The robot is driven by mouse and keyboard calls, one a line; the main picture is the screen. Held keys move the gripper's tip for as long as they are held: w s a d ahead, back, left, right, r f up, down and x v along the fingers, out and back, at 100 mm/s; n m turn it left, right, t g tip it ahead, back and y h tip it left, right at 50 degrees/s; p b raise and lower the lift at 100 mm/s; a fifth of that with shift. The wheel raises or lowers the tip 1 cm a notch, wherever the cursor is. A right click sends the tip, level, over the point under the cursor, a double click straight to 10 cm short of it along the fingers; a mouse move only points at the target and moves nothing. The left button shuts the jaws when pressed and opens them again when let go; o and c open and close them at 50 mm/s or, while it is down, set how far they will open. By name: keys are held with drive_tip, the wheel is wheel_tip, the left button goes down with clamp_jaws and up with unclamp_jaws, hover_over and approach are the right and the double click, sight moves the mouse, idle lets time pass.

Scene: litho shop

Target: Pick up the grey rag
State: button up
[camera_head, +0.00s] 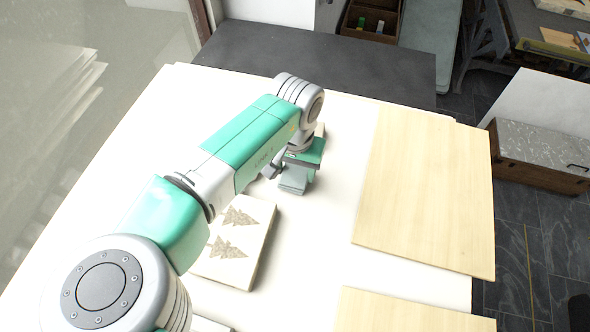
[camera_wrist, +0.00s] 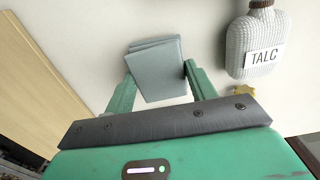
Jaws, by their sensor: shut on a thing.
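The grey rag (camera_wrist: 155,68) is a folded, pale grey-blue cloth, held between the two green fingers of my gripper (camera_wrist: 158,80) in the wrist view. The fingers press on its left and right sides. In the head view the rag (camera_head: 292,186) shows just below my gripper (camera_head: 298,170), over the white tabletop. I cannot tell whether the rag touches the table or hangs a little above it.
A ribbed white bottle labelled TALC (camera_wrist: 262,45) stands right of the rag in the wrist view, with a small yellowish piece (camera_wrist: 242,90) near it. A pale slab with two tree prints (camera_head: 240,268) lies nearer. A large wooden board (camera_head: 430,190) lies right.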

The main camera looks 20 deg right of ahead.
wheel_tip(320, 180, up, 2)
drive_tip(key=shift+r+b, duration=0.2)
drive_tip(key=shift+b, duration=0.2)
drive_tip(key=s+a, duration=0.2)
drive_tip(key=s, duration=0.3)
drive_tip(key=s+a+r+b, duration=0.1)
drive_tip(key=s+a, duration=0.1)
drive_tip(key=s, duration=0.2)
drive_tip(key=s+a+r+b, duration=0.1)
drive_tip(key=s+a, duration=0.1)
drive_tip(key=s, duration=0.3)
drive_tip(key=shift+s+a, duration=0.25)
drive_tip(key=shift+s, duration=0.1)
